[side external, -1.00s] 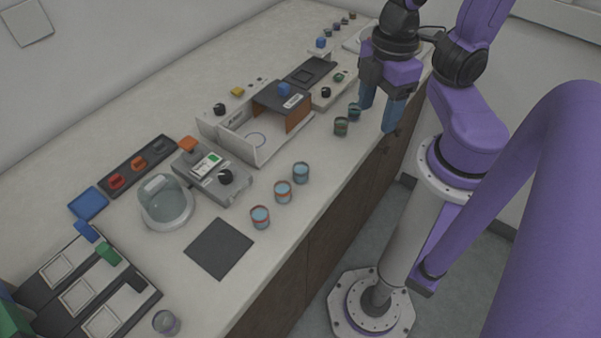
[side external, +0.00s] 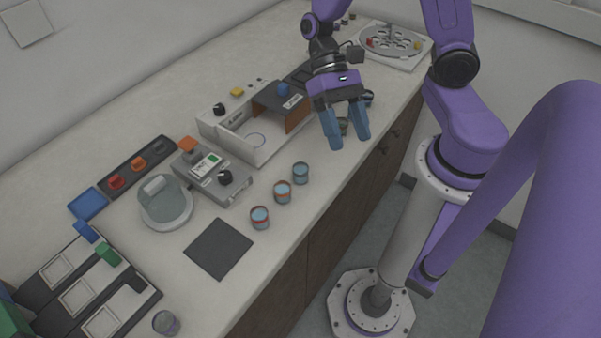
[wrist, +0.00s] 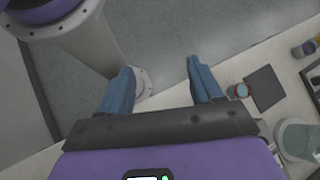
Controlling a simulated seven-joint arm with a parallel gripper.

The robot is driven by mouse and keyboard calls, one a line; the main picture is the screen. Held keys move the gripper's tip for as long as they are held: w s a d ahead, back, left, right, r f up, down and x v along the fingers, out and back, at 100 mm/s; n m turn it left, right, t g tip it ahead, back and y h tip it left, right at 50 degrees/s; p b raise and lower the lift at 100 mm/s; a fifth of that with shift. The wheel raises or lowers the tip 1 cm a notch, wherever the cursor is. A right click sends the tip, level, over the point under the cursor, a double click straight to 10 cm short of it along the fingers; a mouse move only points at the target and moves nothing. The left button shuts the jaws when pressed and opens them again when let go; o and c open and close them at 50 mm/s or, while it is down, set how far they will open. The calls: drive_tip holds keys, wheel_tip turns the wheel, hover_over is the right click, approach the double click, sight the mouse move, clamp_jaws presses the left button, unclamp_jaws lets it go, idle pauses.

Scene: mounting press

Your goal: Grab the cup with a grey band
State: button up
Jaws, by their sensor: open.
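Three small blue-topped cups stand in a row along the counter's front edge. The nearest has a red band (side external: 260,217), the middle one an orange band (side external: 282,192). The third cup (side external: 301,173) has a dull, greyish-looking band, too small to be sure of. My gripper (side external: 347,143) is open and empty, fingers pointing down, beyond the row to the right. Another cup (side external: 343,126) shows partly between or behind its fingers; its band is hidden. In the wrist view my open gripper (wrist: 161,67) has only floor between its fingertips, and the red-banded cup (wrist: 239,91) is to their right.
A white press housing (side external: 262,140) with a brown flap stands behind the cups. A dark square mat (side external: 219,248), a round clear-walled vessel (side external: 166,205) and a separate cup (side external: 166,322) are to the left. A round rack tray (side external: 390,45) is at the far end.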

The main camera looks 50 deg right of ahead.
drive_tip(key=w+f+m+t+y, duration=0.3)
drive_tip(key=w+m+y, duration=0.4)
drive_tip(key=w+m, duration=0.25)
drive_tip(key=m, duration=0.2)
approach(299, 175)
drive_tip(key=shift+s+a+f+n+y, duration=0.15)
drive_tip(key=shift+s+a+f, duration=0.2)
drive_tip(key=shift+a+f, duration=0.25)
drive_tip(key=shift+s+a+f+n+y, duration=0.15)
drive_tip(key=shift+s+a+f, duration=0.2)
drive_tip(key=shift+a, duration=0.3)
drive_tip(key=shift+x, duration=2.5)
drive_tip(key=shift+w, duration=0.1)
drive_tip(key=c, duration=1)
